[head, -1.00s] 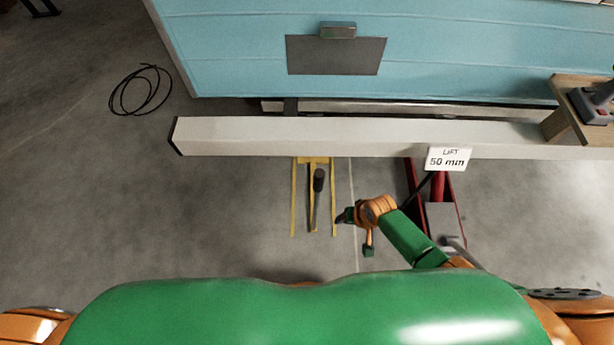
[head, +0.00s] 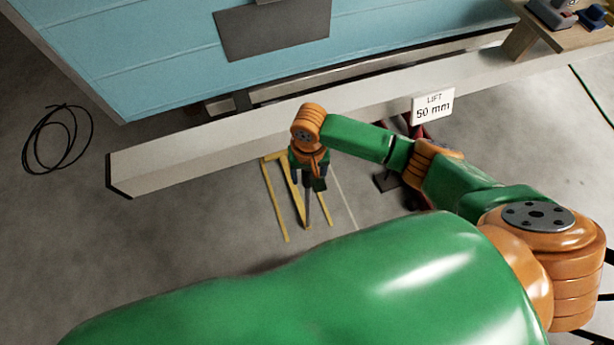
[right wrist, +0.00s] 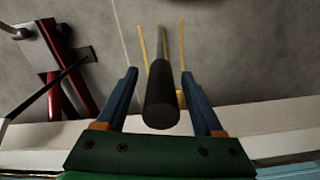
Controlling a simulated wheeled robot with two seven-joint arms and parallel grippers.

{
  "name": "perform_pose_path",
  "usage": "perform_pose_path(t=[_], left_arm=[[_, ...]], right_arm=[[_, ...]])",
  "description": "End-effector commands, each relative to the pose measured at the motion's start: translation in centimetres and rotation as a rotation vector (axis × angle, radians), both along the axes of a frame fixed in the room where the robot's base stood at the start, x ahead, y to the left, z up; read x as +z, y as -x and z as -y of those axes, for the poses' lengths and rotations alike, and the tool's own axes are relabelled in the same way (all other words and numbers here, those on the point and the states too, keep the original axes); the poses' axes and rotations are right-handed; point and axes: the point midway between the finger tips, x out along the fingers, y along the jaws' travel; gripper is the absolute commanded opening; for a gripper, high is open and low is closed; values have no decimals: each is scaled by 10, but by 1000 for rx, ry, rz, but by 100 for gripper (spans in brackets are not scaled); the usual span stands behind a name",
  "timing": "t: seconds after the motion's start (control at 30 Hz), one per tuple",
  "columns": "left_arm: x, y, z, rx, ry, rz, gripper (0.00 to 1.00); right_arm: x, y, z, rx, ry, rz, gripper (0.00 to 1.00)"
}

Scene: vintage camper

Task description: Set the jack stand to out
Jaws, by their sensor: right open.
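The jack stand's lever is a grey rod (head: 308,212) standing among yellow bars (head: 272,200) on the floor, beneath the pale beam. Its black cylindrical grip (right wrist: 160,98) shows large in the right wrist view. My right gripper (head: 308,181) is above the lever and covers its upper part in the head view. In the right wrist view its two blue fingers (right wrist: 160,75) are open, one on each side of the black grip, with gaps visible. My left gripper is not in view.
The pale beam (head: 190,150) runs under the blue camper wall (head: 150,60). A sign (head: 433,105) reading "LIFT 50 mm" hangs on it near a red jack (right wrist: 60,75). A black cable coil (head: 58,140) lies on the floor at left. A wooden shelf (head: 570,38) is at upper right.

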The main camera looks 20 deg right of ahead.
Motion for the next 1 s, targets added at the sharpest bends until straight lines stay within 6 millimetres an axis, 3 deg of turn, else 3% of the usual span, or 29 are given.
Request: perform_pose_path(t=[0.1, 0.33, 0.37, 0.6, 1.0], left_arm=[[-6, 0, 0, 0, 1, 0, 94], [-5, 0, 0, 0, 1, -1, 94], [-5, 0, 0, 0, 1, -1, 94], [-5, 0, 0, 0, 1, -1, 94], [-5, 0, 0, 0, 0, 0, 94]], right_arm=[[-13, 0, 0, -1, 0, 0, 69], [-13, 0, 0, 0, -1, 2, 69], [-13, 0, 0, 0, -1, 2, 64], [-13, -1, 0, 0, -1, 2, 0], [-13, -1, 0, 0, 1, 3, 0]])
